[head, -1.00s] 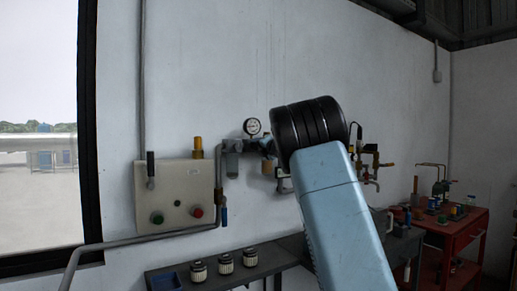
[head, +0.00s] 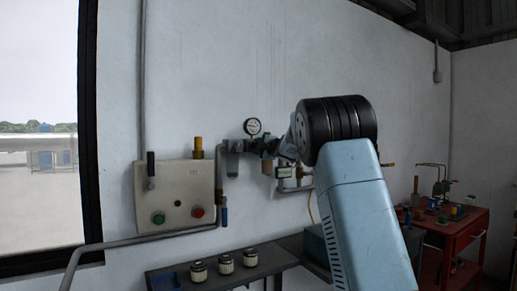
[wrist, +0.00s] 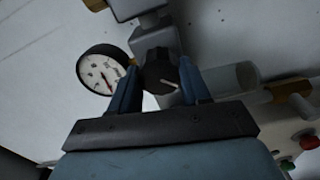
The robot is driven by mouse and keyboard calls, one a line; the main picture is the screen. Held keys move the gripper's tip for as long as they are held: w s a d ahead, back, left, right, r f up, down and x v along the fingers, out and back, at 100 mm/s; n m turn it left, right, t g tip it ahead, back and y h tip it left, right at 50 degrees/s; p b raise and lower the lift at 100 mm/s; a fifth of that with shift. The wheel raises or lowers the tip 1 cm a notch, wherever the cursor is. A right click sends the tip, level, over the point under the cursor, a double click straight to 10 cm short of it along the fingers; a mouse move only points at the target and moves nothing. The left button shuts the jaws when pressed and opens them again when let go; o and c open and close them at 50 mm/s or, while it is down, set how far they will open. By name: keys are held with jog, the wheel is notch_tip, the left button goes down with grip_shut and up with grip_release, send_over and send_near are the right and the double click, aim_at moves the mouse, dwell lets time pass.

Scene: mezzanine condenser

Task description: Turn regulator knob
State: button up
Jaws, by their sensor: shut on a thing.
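The regulator knob (wrist: 160,70) is black and ridged with a pale pointer line, seen in the wrist view between the two blue fingers of my gripper (wrist: 158,80). My gripper is shut on the knob, one finger on each side. In the head view, my gripper (head: 268,147) is at the regulator on the wall, small and dark, so the knob is not clear there.
A control box (head: 175,195) with green and red buttons is on the wall at left, beside the pipe. Below, a dark shelf (head: 215,280) holds several canisters. A red cart (head: 465,235) with tools stands at right. The wall above is clear.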

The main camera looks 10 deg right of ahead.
jog(key=m, duration=1.9)
jog(key=shift+d+f, duration=0.15)
jog(key=shift+f, duration=0.05)
jog(key=shift+m, duration=0.4)
jog(key=shift+r, duration=0.1)
jog(key=o, duration=1)
jog(key=shift+o, duration=0.2)
jog(key=v, duration=1.3)
jog(key=shift+s, duration=0.3)
jog(key=shift+d, duration=0.1)
